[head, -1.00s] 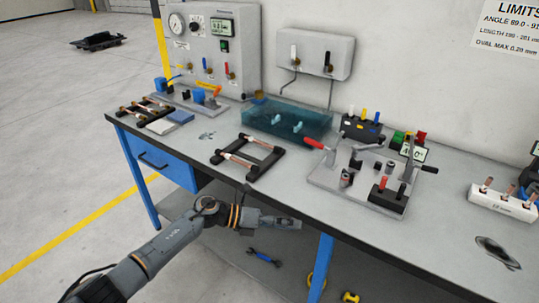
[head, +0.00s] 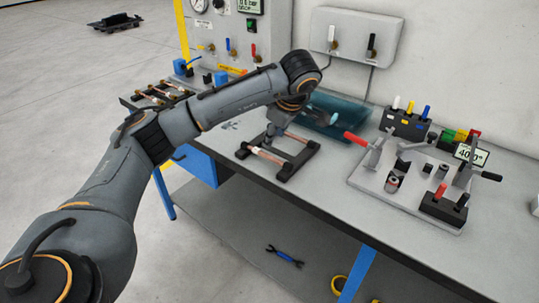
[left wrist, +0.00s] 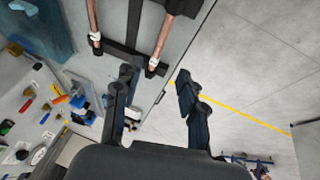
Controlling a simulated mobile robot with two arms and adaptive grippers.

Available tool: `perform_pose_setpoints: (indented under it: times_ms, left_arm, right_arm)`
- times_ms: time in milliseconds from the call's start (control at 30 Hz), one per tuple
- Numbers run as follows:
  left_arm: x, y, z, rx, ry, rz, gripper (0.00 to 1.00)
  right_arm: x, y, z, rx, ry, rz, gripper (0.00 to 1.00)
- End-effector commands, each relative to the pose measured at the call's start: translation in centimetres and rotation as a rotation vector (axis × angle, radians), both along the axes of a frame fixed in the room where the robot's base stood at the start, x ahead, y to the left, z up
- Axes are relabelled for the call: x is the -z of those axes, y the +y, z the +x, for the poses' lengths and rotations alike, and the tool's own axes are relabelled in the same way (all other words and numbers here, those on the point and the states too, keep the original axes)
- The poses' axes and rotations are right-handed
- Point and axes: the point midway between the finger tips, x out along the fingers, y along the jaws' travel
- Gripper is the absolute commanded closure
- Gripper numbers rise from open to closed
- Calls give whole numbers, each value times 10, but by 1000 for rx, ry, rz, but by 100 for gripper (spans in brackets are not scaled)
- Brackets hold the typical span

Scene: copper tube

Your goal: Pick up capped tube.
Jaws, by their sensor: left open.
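Two copper tubes lie on a black rack (head: 308,156) on the bench. The nearer tube (head: 266,157) and the farther tube (head: 296,138) show in the head view. In the left wrist view one tube (left wrist: 163,38) runs down toward the space between my fingers, with a white band or cap (left wrist: 153,64) at its near end. The other tube (left wrist: 93,18) is to the left, also with a white end. My left gripper (head: 268,142) points down just over the rack, partly hidden by my arm. Its fingers (left wrist: 156,80) are apart and empty. My right gripper is not in view.
A teal transparent bin (head: 345,122) stands behind the rack. A grey fixture with a red-handled lever (head: 415,185) is to the right. Another rack with tubes (head: 160,93) is at the left. The bench's front edge (head: 300,207) runs close to the rack.

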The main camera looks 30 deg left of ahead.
Motion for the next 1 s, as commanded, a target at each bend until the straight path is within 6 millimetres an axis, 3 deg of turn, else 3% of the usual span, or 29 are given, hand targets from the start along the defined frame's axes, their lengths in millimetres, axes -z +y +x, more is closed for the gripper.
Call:
perform_pose_setpoints:
  times_ms: [200, 433, 700, 1000]
  left_arm:
    - [32, 14, 7, -3, 2, -1, 59]
    - [46, 21, 10, -3, 2, -1, 59]
    - [81, 35, 18, -3, 2, -2, 59]
    - [86, 37, 20, 0, -1, -3, 59]
  right_arm:
    - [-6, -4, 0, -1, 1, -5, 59]
    - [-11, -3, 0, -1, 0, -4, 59]
    - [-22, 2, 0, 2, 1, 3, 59]
    - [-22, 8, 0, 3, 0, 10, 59]
